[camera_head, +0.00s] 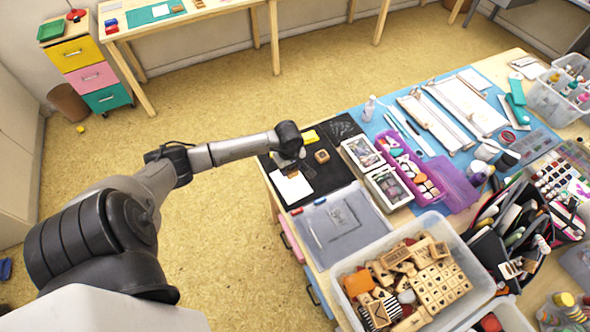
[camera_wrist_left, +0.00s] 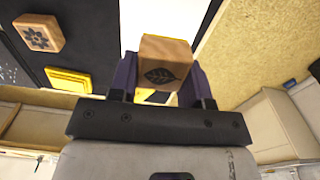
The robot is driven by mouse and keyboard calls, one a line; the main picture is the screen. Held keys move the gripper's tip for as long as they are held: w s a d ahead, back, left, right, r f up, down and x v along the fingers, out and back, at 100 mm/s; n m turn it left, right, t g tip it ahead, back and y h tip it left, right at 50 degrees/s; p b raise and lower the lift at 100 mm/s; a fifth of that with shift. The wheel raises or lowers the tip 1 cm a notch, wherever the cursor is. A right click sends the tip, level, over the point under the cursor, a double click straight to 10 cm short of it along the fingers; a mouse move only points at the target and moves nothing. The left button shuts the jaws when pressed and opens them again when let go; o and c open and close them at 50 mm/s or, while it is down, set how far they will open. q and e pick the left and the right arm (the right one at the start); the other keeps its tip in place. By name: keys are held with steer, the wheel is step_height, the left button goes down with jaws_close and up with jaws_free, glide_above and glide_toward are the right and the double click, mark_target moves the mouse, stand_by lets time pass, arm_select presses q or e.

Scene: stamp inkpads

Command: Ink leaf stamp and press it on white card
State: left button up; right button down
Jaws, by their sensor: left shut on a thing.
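My left gripper (camera_head: 290,165) is over the black mat (camera_head: 325,177), by the far edge of the white card (camera_head: 291,187). In the left wrist view, its two fingers (camera_wrist_left: 163,80) are shut on the leaf stamp (camera_wrist_left: 166,52), a wooden block with a dark leaf picture. The white card (camera_wrist_left: 142,22) shows beyond the block there. The stamp's underside is hidden, and I cannot tell whether it touches anything. A yellow inkpad (camera_head: 309,136) lies on the mat behind the gripper; it also shows in the left wrist view (camera_wrist_left: 68,82). My right gripper is out of view.
A second wooden stamp (camera_head: 321,156) with a flower picture (camera_wrist_left: 38,32) sits right of the gripper. Clear-lidded boxes (camera_head: 362,153) stand right of the mat. A grey-lidded box (camera_head: 340,222) and a bin of wooden stamps (camera_head: 457,240) stand nearer.

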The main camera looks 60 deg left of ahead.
mark_target(290, 181)
arm_select(q)
steer(key=shift+a+f+b, duration=0.15)
steer(key=shift+f+b, duration=0.65)
steer(key=shift+f, duration=0.3)
steer(key=shift+f+b, duration=1.2)
steer(key=shift+f, duration=0.65)
steer(key=shift+f, duration=0.1)
steer(key=shift+f+b, duration=0.4)
steer(key=shift+b, duration=0.1)
steer(key=shift+f, duration=0.1)
stand_by(0.4)
steer(key=shift+r, duration=0.35)
